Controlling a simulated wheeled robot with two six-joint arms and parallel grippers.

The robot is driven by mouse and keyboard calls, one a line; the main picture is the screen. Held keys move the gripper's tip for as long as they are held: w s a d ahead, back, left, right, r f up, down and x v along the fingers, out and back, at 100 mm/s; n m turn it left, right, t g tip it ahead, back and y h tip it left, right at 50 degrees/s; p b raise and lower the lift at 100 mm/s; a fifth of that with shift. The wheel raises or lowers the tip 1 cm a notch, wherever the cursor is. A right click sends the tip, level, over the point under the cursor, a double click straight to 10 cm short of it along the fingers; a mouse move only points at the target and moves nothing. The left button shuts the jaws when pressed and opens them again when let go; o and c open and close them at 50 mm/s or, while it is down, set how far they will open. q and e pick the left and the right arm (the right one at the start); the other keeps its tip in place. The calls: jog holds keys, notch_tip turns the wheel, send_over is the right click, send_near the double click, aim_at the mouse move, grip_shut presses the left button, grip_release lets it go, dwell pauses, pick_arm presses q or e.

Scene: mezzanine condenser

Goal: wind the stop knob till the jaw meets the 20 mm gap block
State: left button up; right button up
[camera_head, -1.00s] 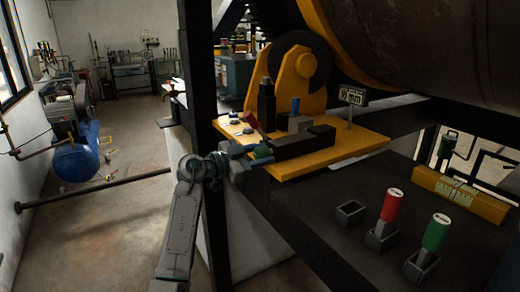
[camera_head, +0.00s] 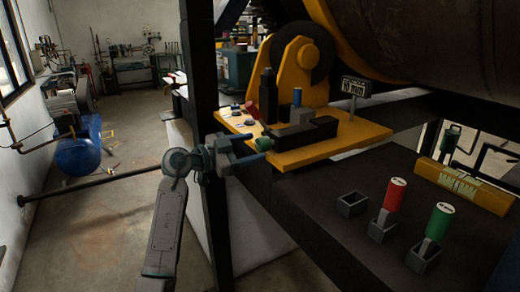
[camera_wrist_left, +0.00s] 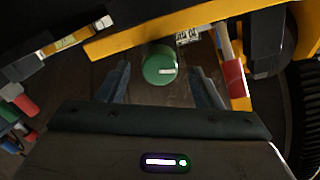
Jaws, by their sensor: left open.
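The green stop knob (camera_head: 264,144) is on the near left end of the black jaw fixture (camera_head: 305,132). My left gripper (camera_head: 256,147) is open, its fingertips close to the knob. In the left wrist view the knob (camera_wrist_left: 160,64), with a white mark on its face, shows between the two spread fingers. I cannot tell whether they touch it. A grey block with a blue grip (camera_head: 297,97) stands upright at the fixture, perhaps the gap block; its size cannot be read. The jaw's contact with it cannot be made out. My right gripper is not in view.
The fixture sits on a yellow plate (camera_head: 345,138) with a small sign (camera_head: 355,87). Red-grip (camera_head: 396,194) and green-grip (camera_head: 438,221) pieces stand in grey holders; another holder (camera_head: 351,204) is empty. A dark post (camera_head: 198,80) rises beside my left arm.

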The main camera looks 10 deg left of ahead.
aim_at(258, 146)
pick_arm(q)
jog(key=b+v, duration=0.1)
jog(key=v, duration=0.6)
jog(key=shift+b, duration=0.35)
jog(key=w+d+m+p, duration=0.1)
jog(key=d+m+p, duration=0.1)
jog(key=m, duration=0.7)
jog(key=w+d+m+p, duration=0.2)
jog(key=d+m, duration=0.1)
jog(key=m, duration=0.6)
jog(key=w+d+m+p, duration=0.2)
jog(key=d+m, duration=0.1)
jog(key=m, duration=0.7)
jog(key=shift+w+d+r+t, duration=0.1)
jog(key=shift+w+r+t, duration=0.1)
jog(key=shift+t, duration=0.1)
jog(key=shift+w+d+f, duration=0.25)
jog(key=shift+w+d, duration=0.15)
jog(key=shift+d, duration=0.05)
